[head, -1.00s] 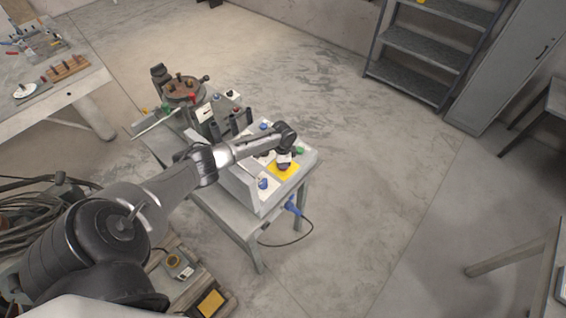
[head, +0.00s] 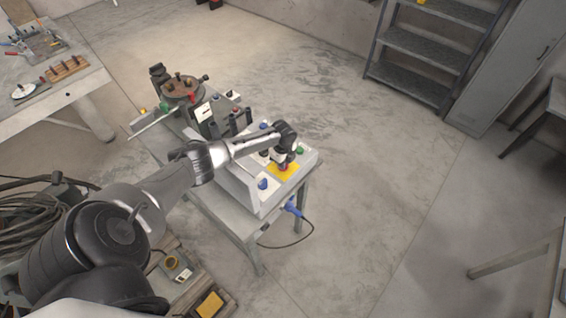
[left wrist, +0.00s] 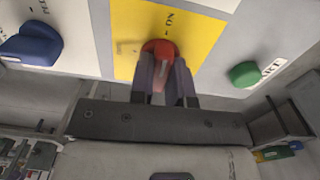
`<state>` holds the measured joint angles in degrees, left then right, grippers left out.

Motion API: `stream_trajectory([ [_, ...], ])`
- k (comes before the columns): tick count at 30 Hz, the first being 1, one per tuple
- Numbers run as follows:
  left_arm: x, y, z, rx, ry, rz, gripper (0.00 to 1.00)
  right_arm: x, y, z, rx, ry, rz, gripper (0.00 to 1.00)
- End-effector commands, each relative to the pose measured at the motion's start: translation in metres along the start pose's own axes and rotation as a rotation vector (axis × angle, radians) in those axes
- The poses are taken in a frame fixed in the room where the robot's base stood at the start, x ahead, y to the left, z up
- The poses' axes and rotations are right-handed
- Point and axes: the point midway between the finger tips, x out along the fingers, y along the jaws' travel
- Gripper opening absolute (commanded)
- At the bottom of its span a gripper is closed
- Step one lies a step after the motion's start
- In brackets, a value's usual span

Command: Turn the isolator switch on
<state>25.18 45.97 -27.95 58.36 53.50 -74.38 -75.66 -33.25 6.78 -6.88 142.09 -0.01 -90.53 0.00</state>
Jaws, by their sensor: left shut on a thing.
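The isolator switch's red knob (left wrist: 158,48) stands on a yellow plate (left wrist: 125,25) with the letters "ON" near it in the left wrist view. My left gripper (left wrist: 162,75) is shut on the red knob, with one finger on each side of it. In the head view the yellow plate (head: 281,174) lies on the sloped control panel, and my left gripper (head: 285,163) is down over it. The knob is mostly hidden there by the gripper. My right gripper is not in view.
A blue knob (left wrist: 32,45) and a green button (left wrist: 244,74) flank the yellow plate. The panel sits on a grey table (head: 240,222) beside a round brown fixture (head: 181,87). A blue plug and cable (head: 292,207) hang at the table's front.

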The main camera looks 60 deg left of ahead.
Motion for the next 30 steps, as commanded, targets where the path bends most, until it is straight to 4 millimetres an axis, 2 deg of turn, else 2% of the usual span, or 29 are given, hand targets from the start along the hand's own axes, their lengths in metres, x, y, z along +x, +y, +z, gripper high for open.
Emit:
stream_trajectory([
  [20,-0.0016,-0.0007,-0.0010,0.052,0.003,-0.001,0.00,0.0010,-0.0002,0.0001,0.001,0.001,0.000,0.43],
  [21,-0.0016,-0.0008,-0.0011,0.052,0.003,-0.001,0.20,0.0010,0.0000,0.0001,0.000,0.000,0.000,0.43],
  [28,-0.0009,-0.0004,-0.0005,0.050,0.001,-0.001,0.42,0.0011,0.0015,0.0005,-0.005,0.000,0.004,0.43],
  [30,-0.0008,-0.0003,-0.0004,0.050,0.001,-0.001,0.43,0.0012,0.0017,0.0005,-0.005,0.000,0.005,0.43],
])
